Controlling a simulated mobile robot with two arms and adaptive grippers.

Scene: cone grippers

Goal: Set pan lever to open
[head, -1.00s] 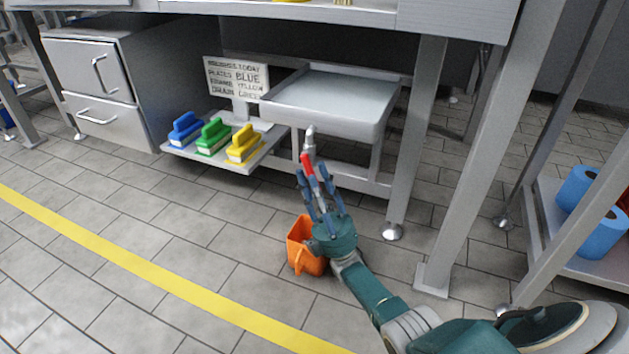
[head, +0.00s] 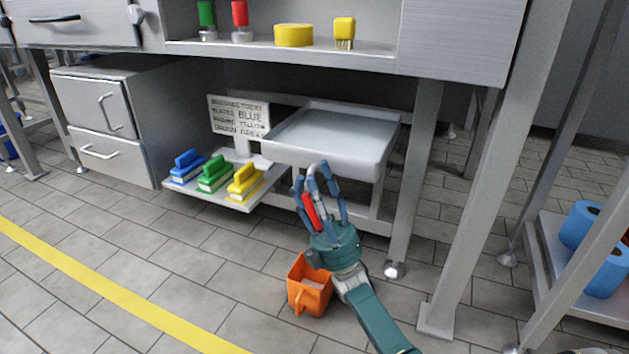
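The pan (head: 335,135) is a shallow grey metal tray held under the counter. Its red lever (head: 311,208) hangs below the pan's front edge, pointing down and slightly tilted. A pale pipe piece shows just above it, partly behind the fingers. My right gripper (head: 318,185) reaches up from below with its fingers spread around the red lever. The fingers partly hide the lever, and I cannot tell whether any finger touches it. My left gripper is not in view.
An orange bucket (head: 310,297) stands on the floor below my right gripper. Blue, green and yellow brushes (head: 215,175) lie on a low shelf by a lettered sign (head: 238,117). Table legs (head: 415,170) stand to the right, and blue rolls (head: 603,262) sit farther right.

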